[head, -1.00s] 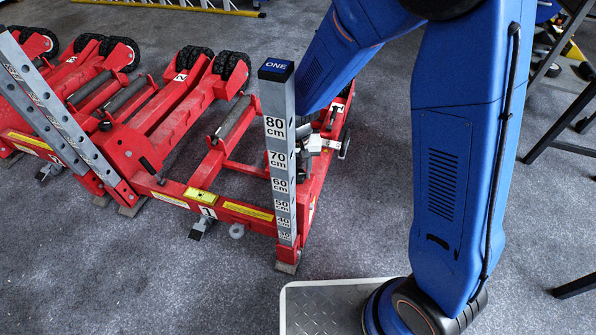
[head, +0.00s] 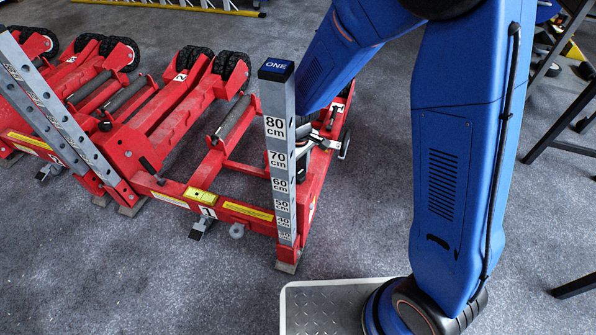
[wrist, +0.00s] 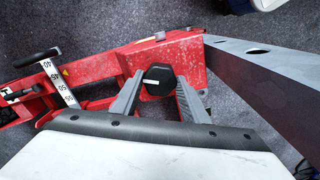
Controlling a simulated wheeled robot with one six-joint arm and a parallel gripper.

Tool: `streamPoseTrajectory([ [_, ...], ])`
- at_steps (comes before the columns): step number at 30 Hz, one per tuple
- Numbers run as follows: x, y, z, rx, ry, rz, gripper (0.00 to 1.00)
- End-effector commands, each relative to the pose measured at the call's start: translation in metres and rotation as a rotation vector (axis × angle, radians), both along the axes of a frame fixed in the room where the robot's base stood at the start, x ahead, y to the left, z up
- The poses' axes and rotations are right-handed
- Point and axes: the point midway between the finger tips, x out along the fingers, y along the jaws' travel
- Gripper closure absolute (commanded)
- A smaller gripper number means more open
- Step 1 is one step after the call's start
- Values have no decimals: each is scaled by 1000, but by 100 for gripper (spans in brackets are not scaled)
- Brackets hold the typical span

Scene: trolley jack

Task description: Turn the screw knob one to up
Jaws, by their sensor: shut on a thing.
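The screw knob one shows in the wrist view as a black knob (wrist: 158,80) with angled edges and a short white mark, on a red part of the jack. My gripper (wrist: 160,82) has a grey finger on each side of the knob and is shut on it. In the head view the red trolley jack (head: 232,207) has an upright grey post (head: 280,165) labelled ONE, with height marks in cm. The post and my blue arm hide the knob and most of my gripper there.
More red jacks (head: 165,120) stand close on the left. In the wrist view a grey beam (wrist: 265,85) rises close at the right, and a numbered scale (wrist: 60,82) is at the left. A grey metal plate (head: 318,310) lies in front; dark frame legs (head: 565,115) stand at right.

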Motion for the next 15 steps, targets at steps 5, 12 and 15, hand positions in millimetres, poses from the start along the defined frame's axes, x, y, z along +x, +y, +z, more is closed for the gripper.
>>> streamPoseTrajectory([
  [5,0,0,0,1,-1,148,82],
  [12,0,0,0,0,-1,302,82],
  [15,0,0,0,0,-1,347,82],
])
